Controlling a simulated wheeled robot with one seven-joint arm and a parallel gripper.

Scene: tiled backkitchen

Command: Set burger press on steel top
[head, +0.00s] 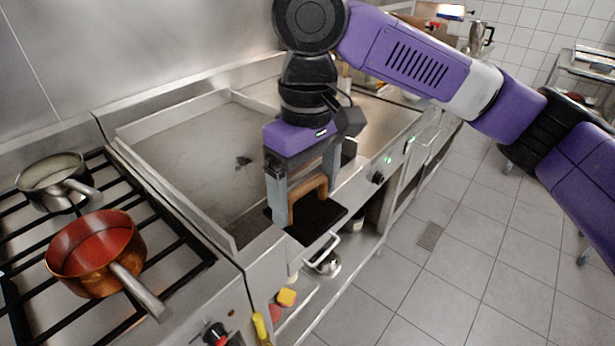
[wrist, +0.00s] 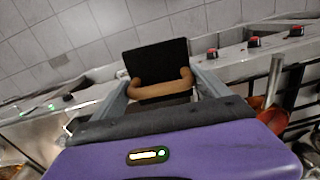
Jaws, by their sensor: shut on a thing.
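The burger press is a black rectangular plate (head: 318,222) with an arched wooden handle (head: 308,197). My gripper (head: 306,205) points down and is shut on the burger press by its handle. The press hangs in front of the griddle's front edge, with its plate roughly level. In the wrist view the black plate (wrist: 157,58) and the wooden handle (wrist: 162,90) show between my two fingers. A flat steel top (head: 385,118) lies beyond the griddle, partly hidden behind my gripper and arm.
A griddle (head: 185,155) with a raised rim and a dark patch fills the middle. A copper pot (head: 95,255) and a steel pan (head: 52,178) stand on the burner grates at left. Knobs line the counter front. A shelf (head: 345,262) below holds pots. Tiled floor is open at right.

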